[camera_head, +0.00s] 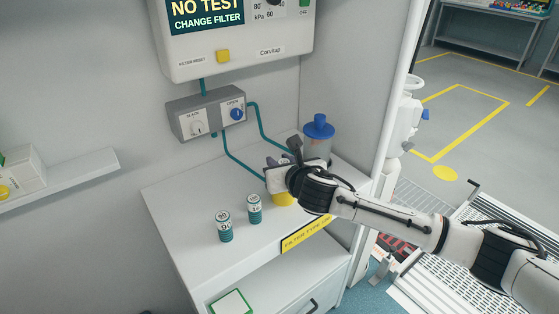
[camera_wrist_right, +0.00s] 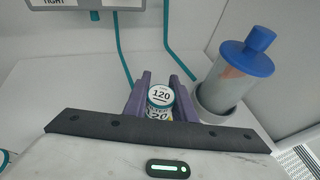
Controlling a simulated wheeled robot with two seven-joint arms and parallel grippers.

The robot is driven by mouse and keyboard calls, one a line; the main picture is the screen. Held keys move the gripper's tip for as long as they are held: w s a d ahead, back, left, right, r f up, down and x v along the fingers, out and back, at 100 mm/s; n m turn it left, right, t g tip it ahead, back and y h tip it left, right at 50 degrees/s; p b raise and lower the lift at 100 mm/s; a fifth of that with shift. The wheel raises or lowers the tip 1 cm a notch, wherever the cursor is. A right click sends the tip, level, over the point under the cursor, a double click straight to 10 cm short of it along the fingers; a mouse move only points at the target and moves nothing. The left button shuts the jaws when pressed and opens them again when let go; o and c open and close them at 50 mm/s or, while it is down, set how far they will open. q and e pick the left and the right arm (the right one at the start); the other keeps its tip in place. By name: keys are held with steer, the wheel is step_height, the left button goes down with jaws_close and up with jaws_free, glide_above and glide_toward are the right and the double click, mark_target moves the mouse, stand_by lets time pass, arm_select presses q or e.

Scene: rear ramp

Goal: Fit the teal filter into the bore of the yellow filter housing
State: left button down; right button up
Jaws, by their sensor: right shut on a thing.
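My right gripper (camera_head: 276,180) is over the back right part of the white counter. In the right wrist view its purple fingers are shut on a teal-rimmed filter (camera_wrist_right: 160,97) with a white top marked 120. The yellow filter housing (camera_head: 284,200) shows just below my right gripper, mostly hidden by it. A little yellow shows below the filter in the wrist view; I cannot tell whether the filter is inside the bore or above it. My left gripper is not in view.
Two other teal and white filters stand upright on the counter, one marked 90 (camera_head: 225,227) and another (camera_head: 254,209). A clear canister with a blue cap (camera_head: 318,140) stands behind my gripper. Teal hoses run from the grey valve box (camera_head: 207,112). The counter's front left is clear.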

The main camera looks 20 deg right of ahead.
steer(key=shift+f+b, duration=0.75)
steer(key=shift+f, duration=1.1)
steer(key=o, duration=1.1)
steer(key=v, duration=1)
steer(key=shift+s+r, duration=0.1)
steer(key=shift+r, duration=0.05)
